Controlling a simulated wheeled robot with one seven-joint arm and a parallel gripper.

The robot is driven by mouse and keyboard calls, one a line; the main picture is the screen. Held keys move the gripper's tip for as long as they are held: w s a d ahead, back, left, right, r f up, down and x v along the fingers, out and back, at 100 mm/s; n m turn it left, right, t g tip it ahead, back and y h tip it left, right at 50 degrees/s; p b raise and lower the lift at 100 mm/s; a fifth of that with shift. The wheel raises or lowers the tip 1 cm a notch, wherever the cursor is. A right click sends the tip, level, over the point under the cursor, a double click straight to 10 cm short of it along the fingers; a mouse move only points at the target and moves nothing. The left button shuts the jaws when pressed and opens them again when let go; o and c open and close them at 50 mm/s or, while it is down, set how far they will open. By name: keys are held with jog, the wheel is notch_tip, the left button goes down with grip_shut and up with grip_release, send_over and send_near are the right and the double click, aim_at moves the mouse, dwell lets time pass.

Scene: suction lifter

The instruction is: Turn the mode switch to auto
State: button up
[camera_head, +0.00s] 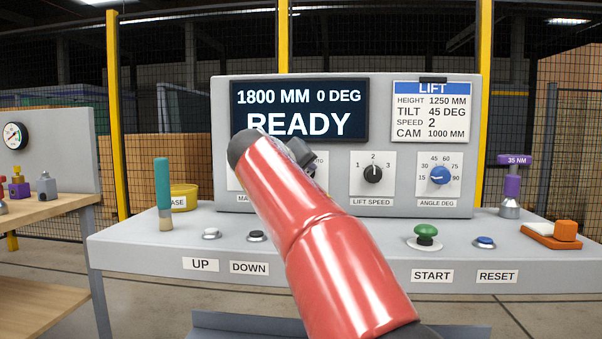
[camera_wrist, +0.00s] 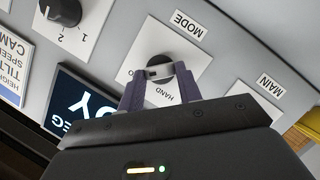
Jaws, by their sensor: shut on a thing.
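The mode switch is a dark round knob (camera_wrist: 158,64) on a white plate, under the label MODE (camera_wrist: 188,25) in the wrist view, which is turned nearly upside down. My gripper (camera_wrist: 160,72) has its two purple fingers closed on the knob from either side. HAND is readable on the plate near the fingers; a letter O shows to the left. I cannot tell which mark the pointer faces. In the head view, my red arm hides the knob and most of its plate; only the plate's right edge (camera_head: 321,180) shows.
The panel's screen (camera_head: 300,100) reads READY, 1800 MM, 0 DEG. The lift speed knob (camera_head: 373,173) and blue angle knob (camera_head: 440,174) are to the right. The desk bears a green start button (camera_head: 426,231), a teal-handled tool (camera_head: 162,185) and a purple tool (camera_head: 511,185).

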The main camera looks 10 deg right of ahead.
jog(key=shift+f, duration=0.15)
jog(key=o, duration=1)
jog(key=b+v, duration=0.1)
jog(key=v, duration=0.6)
jog(key=shift+s+a, duration=0.25)
jog(key=shift+s, duration=0.05)
